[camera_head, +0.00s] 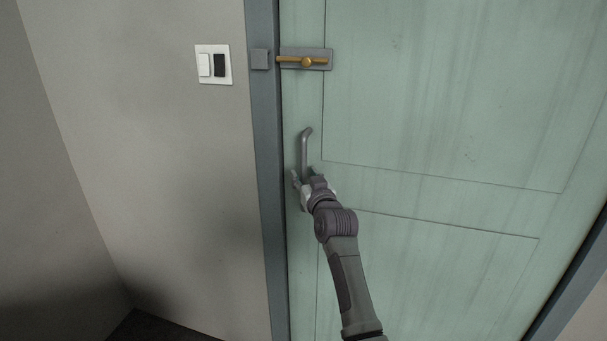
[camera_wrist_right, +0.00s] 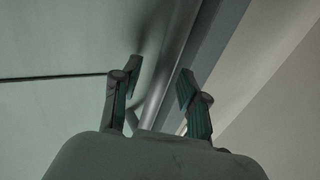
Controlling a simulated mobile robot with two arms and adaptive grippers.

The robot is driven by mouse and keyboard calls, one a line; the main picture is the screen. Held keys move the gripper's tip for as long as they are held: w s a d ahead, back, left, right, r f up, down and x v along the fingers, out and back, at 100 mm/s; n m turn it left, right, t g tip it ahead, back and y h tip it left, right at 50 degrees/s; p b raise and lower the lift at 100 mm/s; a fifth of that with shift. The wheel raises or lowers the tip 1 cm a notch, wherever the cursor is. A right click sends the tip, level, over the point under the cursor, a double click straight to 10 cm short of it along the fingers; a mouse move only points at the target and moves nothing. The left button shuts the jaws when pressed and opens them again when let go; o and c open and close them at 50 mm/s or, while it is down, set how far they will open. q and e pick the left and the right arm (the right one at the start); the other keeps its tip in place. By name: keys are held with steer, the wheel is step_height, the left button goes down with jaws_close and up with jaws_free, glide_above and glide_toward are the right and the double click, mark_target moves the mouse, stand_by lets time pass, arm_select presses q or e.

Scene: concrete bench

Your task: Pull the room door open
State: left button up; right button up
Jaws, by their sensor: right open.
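The pale green room door (camera_head: 440,120) stands in its blue-grey frame (camera_head: 266,150) and looks closed. A grey vertical bar handle (camera_head: 305,152) is near its left edge. Above it, a brass bolt (camera_head: 306,62) lies horizontally on a grey plate; its left end looks just short of the square keeper (camera_head: 259,59) on the frame. My right gripper (camera_head: 303,173) is open at the handle's lower part. In the right wrist view, the handle bar (camera_wrist_right: 168,65) runs between the two fingers of the gripper (camera_wrist_right: 159,74), with gaps visible. My left gripper is out of view.
A white plate with a light and a dark switch (camera_head: 213,65) is on the grey wall (camera_head: 150,150) left of the frame. The wall beside the door is otherwise bare. No loose objects show near the door.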

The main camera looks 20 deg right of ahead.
steer(key=shift+w, duration=0.7)
jaws_close()
